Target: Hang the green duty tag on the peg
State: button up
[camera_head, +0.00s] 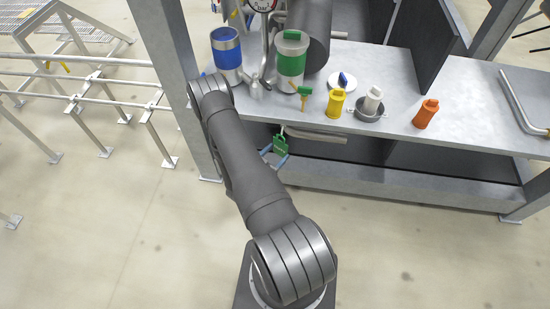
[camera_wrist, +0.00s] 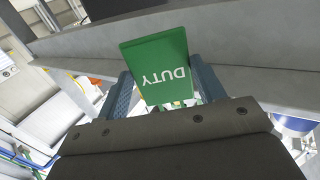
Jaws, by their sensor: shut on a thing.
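The green duty tag (camera_wrist: 158,66) shows large in the wrist view, with the word DUTY upside down. It also shows in the head view (camera_head: 281,144), in front of the bench's lower shelf and below the countertop edge. My gripper (camera_wrist: 165,92) is shut on the tag, with a blue-grey finger on either side of it. In the head view my gripper (camera_head: 271,152) is partly hidden by my arm. I cannot clearly make out the peg in either view.
On the grey countertop (camera_head: 465,108) stand a blue-banded canister (camera_head: 227,58), a green-banded canister (camera_head: 291,66), and yellow (camera_head: 335,104) and orange (camera_head: 426,114) pieces. A white piece (camera_head: 372,100) stands in a grey cup. A bar handle (camera_head: 318,136) runs along the counter front. Floor in front is clear.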

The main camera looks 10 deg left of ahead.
aim_at(276, 150)
jog(key=shift+w+f, duration=0.15)
jog(key=shift+w, duration=1.15)
jog(key=shift+w+f, duration=0.45)
jog(key=shift+w, duration=0.05)
jog(key=o, duration=1)
jog(key=v, duration=1.7)
jog(key=shift+s+a, duration=0.1)
jog(key=shift+s, duration=0.1)
jog(key=x, duration=1.7)
